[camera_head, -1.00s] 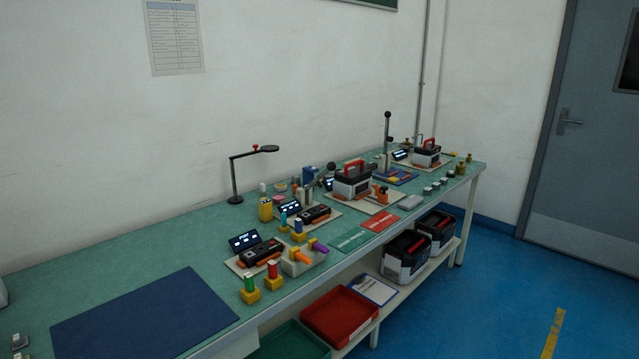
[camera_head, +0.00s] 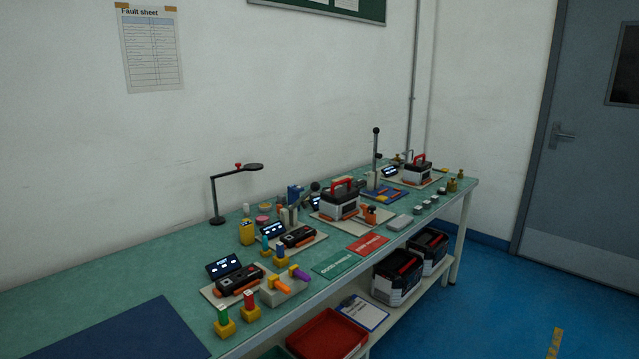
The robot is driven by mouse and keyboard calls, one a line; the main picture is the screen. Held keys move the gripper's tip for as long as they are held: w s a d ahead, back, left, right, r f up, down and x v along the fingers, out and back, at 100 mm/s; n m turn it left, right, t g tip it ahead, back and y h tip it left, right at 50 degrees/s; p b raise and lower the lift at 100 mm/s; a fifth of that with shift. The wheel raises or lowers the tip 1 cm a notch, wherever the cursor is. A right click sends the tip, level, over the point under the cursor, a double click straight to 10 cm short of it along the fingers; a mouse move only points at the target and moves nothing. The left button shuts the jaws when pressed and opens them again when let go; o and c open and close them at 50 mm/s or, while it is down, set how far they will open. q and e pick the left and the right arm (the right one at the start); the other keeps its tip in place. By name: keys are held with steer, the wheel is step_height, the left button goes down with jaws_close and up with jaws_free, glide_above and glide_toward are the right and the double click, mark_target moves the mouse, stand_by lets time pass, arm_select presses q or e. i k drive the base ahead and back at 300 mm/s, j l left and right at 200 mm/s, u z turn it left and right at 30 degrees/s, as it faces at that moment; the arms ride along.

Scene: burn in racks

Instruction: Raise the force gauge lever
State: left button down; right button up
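A tall dark lever with a round black knob (camera_head: 376,131) stands upright at the far part of the bench, beside a blue base (camera_head: 386,194); it looks like the force gauge stand, though it is small at this distance. Another dark round knob (camera_head: 315,187) shows beside the middle test station, partly hidden among other parts; I cannot tell what it belongs to. Neither of my grippers is in view.
The green bench (camera_head: 90,262) runs along the wall, with a dark blue mat (camera_head: 130,335) at the near end. Test stations, a black lamp (camera_head: 216,195) and coloured cylinders crowd its middle. A red tray (camera_head: 328,335) and battery packs (camera_head: 397,278) sit on the lower shelf. Blue floor is clear at right.

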mark_target(314, 186)
steer(key=i+l+u, duration=0.15)
steer(key=i+l, duration=0.7)
steer(key=l, duration=0.1)
